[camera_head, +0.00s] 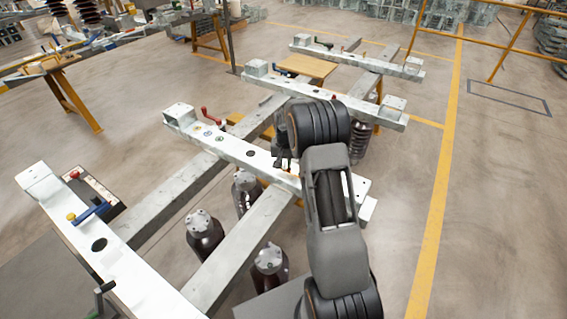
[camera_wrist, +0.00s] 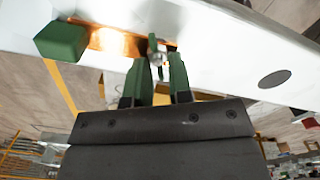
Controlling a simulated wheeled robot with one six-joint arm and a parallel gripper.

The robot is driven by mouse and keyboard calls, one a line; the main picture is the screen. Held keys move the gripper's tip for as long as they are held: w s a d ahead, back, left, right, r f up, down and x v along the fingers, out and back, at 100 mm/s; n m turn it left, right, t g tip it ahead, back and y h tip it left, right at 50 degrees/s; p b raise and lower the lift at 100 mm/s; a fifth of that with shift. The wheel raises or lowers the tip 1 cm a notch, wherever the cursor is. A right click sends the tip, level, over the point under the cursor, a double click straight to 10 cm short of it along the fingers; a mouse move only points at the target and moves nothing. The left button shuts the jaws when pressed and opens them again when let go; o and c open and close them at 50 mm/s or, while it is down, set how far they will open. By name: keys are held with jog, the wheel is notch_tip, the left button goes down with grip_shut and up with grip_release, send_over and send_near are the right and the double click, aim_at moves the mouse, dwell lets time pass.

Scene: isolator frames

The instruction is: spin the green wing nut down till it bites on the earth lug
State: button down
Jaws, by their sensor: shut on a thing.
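The green wing nut (camera_wrist: 152,43) shows as a small upright wing between my fingertips in the wrist view, on a small metal stud. My gripper (camera_wrist: 159,58) has two green fingers shut on it, one on each side. The copper earth lug (camera_wrist: 112,40) lies flat on the pale beam just behind and left of the nut. A green block (camera_wrist: 61,41) sits at its left end. The nut's underside and any gap to the lug are hidden. In the head view my gripper (camera_head: 284,163) is over the middle beam, and the nut is too small to make out.
The galvanised beam (camera_head: 236,150) carries a red handle (camera_head: 211,117) left of my gripper. Dark insulators (camera_head: 205,232) stand below the frame. A nearer beam (camera_head: 121,264) has a blue-handled part (camera_head: 90,213). The floor to the right is open.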

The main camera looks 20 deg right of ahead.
jog(key=m, duration=0.4)
jog(key=shift+s+d+f+m, duration=0.1)
jog(key=shift+s+d+m, duration=0.1)
jog(key=shift+s+m, duration=0.1)
jog(key=m+b, duration=0.1)
jog(key=m, duration=0.2)
jog(key=shift+s+d+m, duration=0.1)
jog(key=shift+s+m, duration=0.05)
jog(key=shift+m, duration=0.25)
jog(key=m, duration=0.3)
jog(key=shift+s+m, duration=0.2)
jog(key=shift+m, duration=0.1)
jog(key=m, duration=0.3)
jog(key=shift+s+m, duration=0.15)
jog(key=shift+m, duration=0.15)
jog(key=m, duration=0.3)
jog(key=shift+s+m, duration=0.2)
jog(key=shift+m, duration=0.1)
jog(key=m, duration=0.4)
jog(key=shift+s+a+b, duration=0.15)
jog(key=shift+a+b, duration=0.1)
jog(key=shift+b, duration=0.05)
jog(key=m, duration=0.4)
jog(key=shift+a, duration=0.2)
jog(key=shift+a+m, duration=0.15)
jog(key=shift+m, duration=1.65)
